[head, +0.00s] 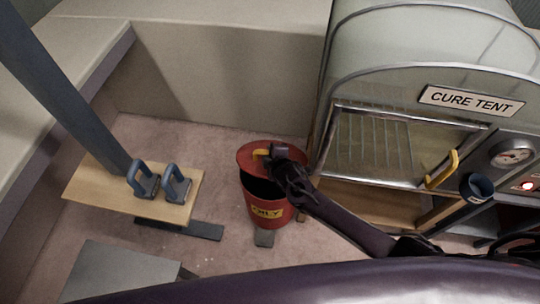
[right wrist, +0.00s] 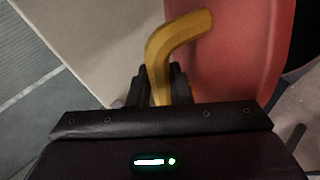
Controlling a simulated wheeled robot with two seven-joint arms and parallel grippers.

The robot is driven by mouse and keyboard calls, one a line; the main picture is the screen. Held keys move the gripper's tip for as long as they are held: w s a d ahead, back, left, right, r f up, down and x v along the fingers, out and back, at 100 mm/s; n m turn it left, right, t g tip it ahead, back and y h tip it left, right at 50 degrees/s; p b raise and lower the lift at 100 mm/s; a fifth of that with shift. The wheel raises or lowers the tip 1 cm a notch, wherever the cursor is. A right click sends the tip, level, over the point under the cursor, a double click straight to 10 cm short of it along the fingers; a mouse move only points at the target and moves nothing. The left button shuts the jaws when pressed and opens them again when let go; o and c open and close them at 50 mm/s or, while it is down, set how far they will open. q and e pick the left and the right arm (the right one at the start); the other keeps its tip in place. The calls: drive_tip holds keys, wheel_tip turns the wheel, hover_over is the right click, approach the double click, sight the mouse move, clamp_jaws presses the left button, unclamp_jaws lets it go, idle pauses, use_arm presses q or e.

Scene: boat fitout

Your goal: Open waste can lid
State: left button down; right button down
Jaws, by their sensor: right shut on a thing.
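The red waste can (head: 265,208) stands on the floor at the middle of the head view, with a yellow label on its front. Its red lid (head: 250,166) is raised at the back, and a dark opening shows below it. The lid also fills the right of the right wrist view (right wrist: 240,40). My right gripper (head: 272,155) is shut on the lid's yellow handle (head: 259,153). In the right wrist view the bent handle (right wrist: 172,45) rises from between the fingers. My left gripper is not in view.
A wooden board (head: 110,193) with two blue-handled tools (head: 176,187) is at the left. A cure tent (head: 430,60) with a yellow handle (head: 443,170) stands at the right, close to my right arm. A grey box (head: 120,270) is at the front left.

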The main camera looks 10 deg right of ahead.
drive_tip(key=shift+w+d+r+g+p, duration=0.2)
drive_tip(key=shift+w+r+g+p, duration=0.1)
drive_tip(key=shift+w+r+p, duration=0.15)
drive_tip(key=shift+w+d+r+g+p, duration=0.15)
drive_tip(key=shift+w+r+g+p, duration=0.2)
drive_tip(key=shift+w+r, duration=0.2)
drive_tip(key=c, duration=1.3)
unclamp_jaws()
drive_tip(key=p+v, duration=0.1)
drive_tip(key=v, duration=0.5)
drive_tip(key=shift+s+d, duration=0.15)
drive_tip(key=shift+s, duration=0.05)
drive_tip(key=shift+s+d+r, duration=0.1)
drive_tip(key=shift+s+r, duration=0.4)
